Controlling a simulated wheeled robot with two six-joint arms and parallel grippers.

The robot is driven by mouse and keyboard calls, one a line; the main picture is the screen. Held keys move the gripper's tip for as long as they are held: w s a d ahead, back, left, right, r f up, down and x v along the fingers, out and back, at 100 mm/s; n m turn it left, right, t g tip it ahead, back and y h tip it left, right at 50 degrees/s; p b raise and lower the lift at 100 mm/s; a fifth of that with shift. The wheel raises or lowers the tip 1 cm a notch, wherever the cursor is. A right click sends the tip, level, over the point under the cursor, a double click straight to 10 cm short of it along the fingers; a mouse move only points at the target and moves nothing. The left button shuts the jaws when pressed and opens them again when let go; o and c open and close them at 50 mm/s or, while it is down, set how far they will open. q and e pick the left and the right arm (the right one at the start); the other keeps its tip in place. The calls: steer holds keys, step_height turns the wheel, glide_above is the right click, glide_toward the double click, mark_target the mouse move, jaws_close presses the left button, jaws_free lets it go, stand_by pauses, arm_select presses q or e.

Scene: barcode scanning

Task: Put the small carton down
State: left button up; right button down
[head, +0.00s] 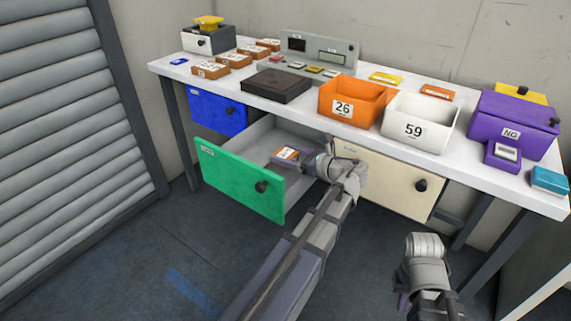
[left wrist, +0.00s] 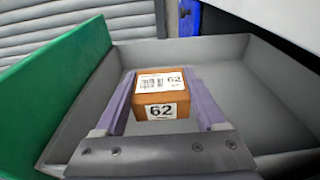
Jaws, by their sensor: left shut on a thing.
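The small carton (head: 286,153) is brown with a white label. In the left wrist view the carton (left wrist: 160,98) shows the number 62 and a barcode label on top. My left gripper (head: 289,158) is shut on it, with a purple finger on each side. The carton is inside the open green-fronted drawer (head: 240,182), over its grey floor. I cannot tell whether it touches the floor. My right gripper (head: 404,298) hangs low in front of the table, its fingers mostly hidden behind its wrist.
The white table (head: 210,83) holds several brown cartons at the left, a dark pad (head: 277,85), an orange bin 26 (head: 352,100), a white bin 59 (head: 419,122) and a purple NG box (head: 515,122). Blue (head: 216,112) and cream (head: 385,180) drawers are shut. The open drawer is otherwise empty where visible.

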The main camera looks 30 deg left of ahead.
arm_select(q)
steer(key=shift+f, duration=0.7)
arm_select(e)
steer(key=shift+f, duration=0.75)
arm_select(q)
steer(key=shift+b, duration=0.3)
steer(key=shift+f+b, duration=0.6)
steer(key=shift+f, duration=0.05)
steer(key=o, duration=1.5)
arm_select(e)
steer(key=shift+f, duration=0.6)
arm_select(q)
steer(key=shift+r, duration=0.1)
steer(key=shift+r+p, duration=0.25)
steer(key=shift+p, duration=0.1)
steer(key=shift+r+p, duration=0.45)
steer(key=d, duration=0.4)
steer(key=d+r+p, duration=0.1)
steer(key=d, duration=0.3)
steer(key=s+d, duration=0.1)
steer(key=d, duration=0.3)
steer(key=shift+r, duration=0.25)
arm_select(e)
step_height(320, 180, up, 3)
